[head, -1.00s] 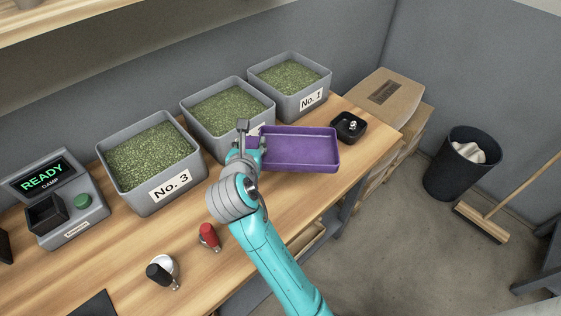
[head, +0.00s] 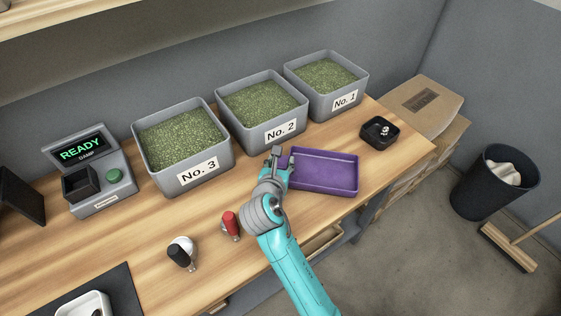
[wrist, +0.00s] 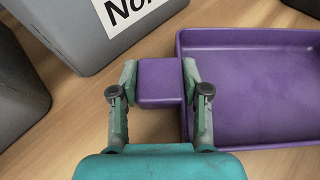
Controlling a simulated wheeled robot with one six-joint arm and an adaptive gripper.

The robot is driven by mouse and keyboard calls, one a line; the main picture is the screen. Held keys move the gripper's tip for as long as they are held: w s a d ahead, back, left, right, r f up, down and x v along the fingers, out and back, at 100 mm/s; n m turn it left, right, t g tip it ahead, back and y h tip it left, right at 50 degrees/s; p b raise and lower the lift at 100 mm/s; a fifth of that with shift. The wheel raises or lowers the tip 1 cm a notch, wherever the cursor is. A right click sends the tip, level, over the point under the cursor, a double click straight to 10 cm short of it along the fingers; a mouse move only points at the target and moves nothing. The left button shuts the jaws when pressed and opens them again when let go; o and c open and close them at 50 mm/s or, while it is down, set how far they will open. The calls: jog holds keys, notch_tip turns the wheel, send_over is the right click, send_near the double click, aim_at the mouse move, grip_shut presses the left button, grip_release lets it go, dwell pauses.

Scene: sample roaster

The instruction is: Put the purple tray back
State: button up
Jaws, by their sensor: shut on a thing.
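The purple tray (head: 326,173) is level at the front right of the bench, in front of the No. 1 and No. 2 bins. In the wrist view the tray (wrist: 255,95) is at the right and looks empty, and its purple tab (wrist: 160,82) sits between the fingers. My gripper (head: 279,157) is shut on this tab at the tray's left end; the wrist view shows both fingers of my gripper (wrist: 160,85) against its sides. I cannot tell whether the tray touches the bench.
Grey bins No. 1 (head: 345,100), No. 2 (head: 281,132) and No. 3 (head: 199,172) stand behind. A small black dish (head: 380,133) is right of the tray. A red-handled tool (head: 230,224) and a black-handled one (head: 180,256) lie left of my arm. The bench's front edge is close.

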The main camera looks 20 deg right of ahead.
jog(key=o, duration=1.3)
jog(key=shift+c, duration=0.2)
jog(key=shift+s+r, duration=0.1)
jog(key=shift+s, duration=0.05)
jog(key=v, duration=1.1)
jog(key=shift+s+a+r, duration=0.1)
jog(key=shift+s+a, duration=0.15)
jog(key=shift+s, duration=0.05)
